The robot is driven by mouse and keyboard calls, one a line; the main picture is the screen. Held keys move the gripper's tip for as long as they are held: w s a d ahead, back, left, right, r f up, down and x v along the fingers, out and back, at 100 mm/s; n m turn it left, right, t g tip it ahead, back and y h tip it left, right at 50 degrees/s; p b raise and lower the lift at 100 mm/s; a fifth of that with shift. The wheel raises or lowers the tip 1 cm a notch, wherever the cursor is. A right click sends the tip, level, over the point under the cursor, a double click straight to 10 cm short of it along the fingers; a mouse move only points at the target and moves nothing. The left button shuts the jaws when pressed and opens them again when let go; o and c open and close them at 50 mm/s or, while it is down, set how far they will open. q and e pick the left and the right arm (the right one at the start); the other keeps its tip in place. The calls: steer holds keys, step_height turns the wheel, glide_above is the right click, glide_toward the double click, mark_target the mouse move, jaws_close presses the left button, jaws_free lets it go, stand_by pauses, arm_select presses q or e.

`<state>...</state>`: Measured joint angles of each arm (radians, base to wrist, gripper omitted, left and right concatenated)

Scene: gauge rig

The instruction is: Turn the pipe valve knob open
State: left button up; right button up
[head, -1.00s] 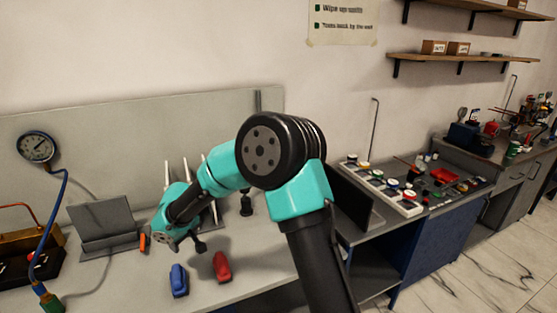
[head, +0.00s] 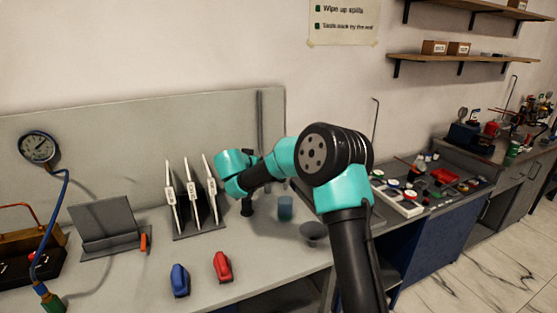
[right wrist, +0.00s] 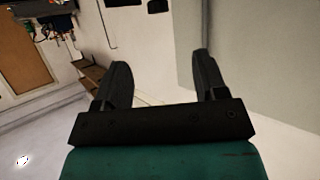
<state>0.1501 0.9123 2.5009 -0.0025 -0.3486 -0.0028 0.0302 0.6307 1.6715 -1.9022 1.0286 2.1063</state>
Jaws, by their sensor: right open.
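I cannot pick out a pipe valve knob for certain in either view. In the head view a grey upright strip or pipe (head: 260,115) runs up the back panel, and a small dark stand (head: 247,205) is partly hidden below my right wrist. My right arm comes in from the lower right, with its teal wrist over the bench. Its fingers are hidden in the head view. In the right wrist view my right gripper (right wrist: 160,82) is open, with nothing between its fingers. My left gripper is not in view.
A pressure gauge (head: 38,147) with a blue hose (head: 51,220) is at the left. A grey stand (head: 103,225), a rack of white cards (head: 192,195), and blue (head: 180,280) and red (head: 222,267) objects occupy the bench. A blue-grey cup (head: 285,208) and grey bowl (head: 313,232) sit near my arm.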

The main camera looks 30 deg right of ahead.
steer(key=shift+d+r+m, duration=0.3)
steer(key=shift+d, duration=0.05)
steer(key=shift+w+d+f, duration=0.1)
steer(key=shift+w, duration=0.05)
steer(key=x, duration=1.7)
steer(key=shift+d, duration=0.2)
steer(key=c, duration=0.9)
steer(key=shift+c, duration=0.2)
